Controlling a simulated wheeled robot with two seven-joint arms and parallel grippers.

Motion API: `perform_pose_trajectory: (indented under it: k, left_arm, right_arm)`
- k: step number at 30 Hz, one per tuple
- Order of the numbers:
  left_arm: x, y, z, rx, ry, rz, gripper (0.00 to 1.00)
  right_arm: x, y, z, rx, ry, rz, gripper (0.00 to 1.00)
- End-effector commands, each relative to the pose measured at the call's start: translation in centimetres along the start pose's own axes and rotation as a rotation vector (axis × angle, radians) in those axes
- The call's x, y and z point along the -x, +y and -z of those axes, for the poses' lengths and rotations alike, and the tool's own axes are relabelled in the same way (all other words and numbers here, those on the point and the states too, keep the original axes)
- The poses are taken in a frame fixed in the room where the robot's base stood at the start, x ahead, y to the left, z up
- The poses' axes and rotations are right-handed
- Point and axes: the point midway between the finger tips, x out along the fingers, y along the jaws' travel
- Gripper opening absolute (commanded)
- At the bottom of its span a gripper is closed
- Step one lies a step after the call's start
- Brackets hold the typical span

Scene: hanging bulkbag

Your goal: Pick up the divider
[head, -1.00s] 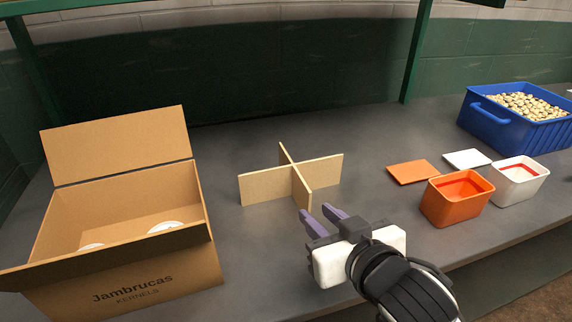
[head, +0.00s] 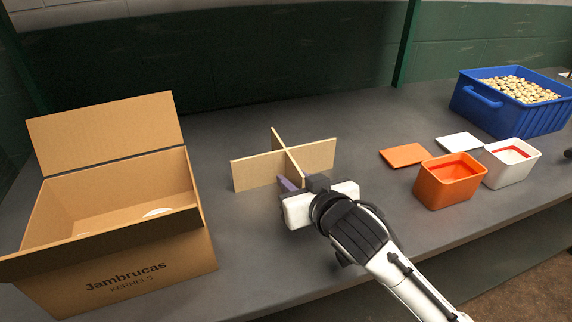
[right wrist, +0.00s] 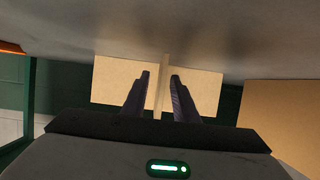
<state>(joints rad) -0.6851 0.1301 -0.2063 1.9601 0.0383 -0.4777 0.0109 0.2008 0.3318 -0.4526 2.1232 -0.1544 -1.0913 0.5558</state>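The divider (head: 259,171) is a light cardboard cross of two interlocked panels, standing upright on the grey table between the box and the orange tub. My right gripper (head: 291,184) is at its near side, fingers pointing at the panel that runs toward me. In the right wrist view the two dark fingers (right wrist: 160,95) are apart, one on each side of that panel of the divider (right wrist: 208,90), with a visible gap to it. In the head view my gripper hides part of the near panel. My left gripper is not in view.
An open cardboard box (head: 130,262) stands at the left, with pale round items partly visible inside. An orange tub (head: 445,188), a white tub (head: 508,170), an orange lid (head: 403,155) and a white lid (head: 459,142) lie right. A blue crate (head: 490,115) of kernels is far right.

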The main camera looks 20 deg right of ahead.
Motion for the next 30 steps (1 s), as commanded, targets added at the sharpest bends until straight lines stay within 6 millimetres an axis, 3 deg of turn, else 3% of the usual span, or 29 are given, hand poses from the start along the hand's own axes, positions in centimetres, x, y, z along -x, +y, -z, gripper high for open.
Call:
perform_pose_trajectory:
  k: [3, 8, 20, 30]
  left_arm:
    - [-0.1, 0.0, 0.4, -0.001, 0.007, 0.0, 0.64]
    - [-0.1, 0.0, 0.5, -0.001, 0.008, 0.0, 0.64]
    - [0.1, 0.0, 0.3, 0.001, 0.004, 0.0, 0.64]
    - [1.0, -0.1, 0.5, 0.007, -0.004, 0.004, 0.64]
  right_arm:
    - [0.0, 0.0, 0.0, 0.0, 0.0, 0.0, 0.25]
    - [0.0, 0.0, 0.0, 0.0, -0.001, 0.0, 0.0]
    - [0.3, 0.0, 0.6, -0.002, 0.001, 0.0, 0.0]
    - [2.7, 0.0, 6.7, -0.003, 0.005, 0.0, 0.0]
